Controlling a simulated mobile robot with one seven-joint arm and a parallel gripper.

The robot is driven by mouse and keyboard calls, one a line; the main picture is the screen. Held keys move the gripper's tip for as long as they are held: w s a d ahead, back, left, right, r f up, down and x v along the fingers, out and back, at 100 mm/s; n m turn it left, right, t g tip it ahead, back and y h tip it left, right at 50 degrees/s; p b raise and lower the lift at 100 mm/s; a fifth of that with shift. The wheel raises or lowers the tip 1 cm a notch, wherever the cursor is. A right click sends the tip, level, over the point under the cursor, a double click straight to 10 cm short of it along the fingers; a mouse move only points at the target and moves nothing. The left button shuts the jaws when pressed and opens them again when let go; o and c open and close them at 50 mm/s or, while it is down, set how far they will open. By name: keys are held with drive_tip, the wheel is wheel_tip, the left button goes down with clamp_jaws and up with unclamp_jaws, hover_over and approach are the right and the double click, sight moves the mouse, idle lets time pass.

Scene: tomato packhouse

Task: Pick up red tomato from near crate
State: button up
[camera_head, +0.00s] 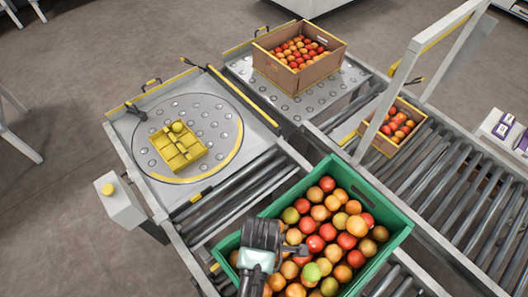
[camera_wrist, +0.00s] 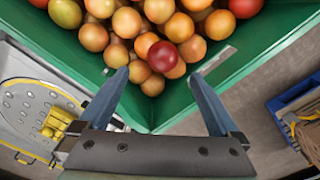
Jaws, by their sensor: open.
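The near crate is the green crate (camera_head: 393,243), full of red, orange and greenish tomatoes, on the roller conveyor. Its corner walls also show in the wrist view (camera_wrist: 246,48). A red tomato (camera_wrist: 162,56) lies near that corner among orange ones, between and just beyond my fingertips in the picture. My gripper (camera_wrist: 158,74) is open and empty, its two fingers apart over the crate corner. In the head view my gripper (camera_head: 298,249) hangs over the crate's left part and hides some tomatoes. Another red tomato (camera_head: 315,243) shows right beside it there.
A round turntable (camera_head: 222,113) holds a yellow divided tray (camera_head: 168,155) with a yellow-green ball-shaped item on it. A cardboard box of tomatoes (camera_head: 271,70) stands behind. A smaller tomato box (camera_head: 377,140) sits by a grey frame (camera_head: 391,97) over the rollers.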

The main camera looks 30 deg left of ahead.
drive_tip(key=shift+s+f, duration=0.2)
drive_tip(key=shift+f, duration=3)
drive_tip(key=c, duration=1)
drive_tip(key=shift+d, duration=0.1)
drive_tip(key=shift+r, duration=0.15)
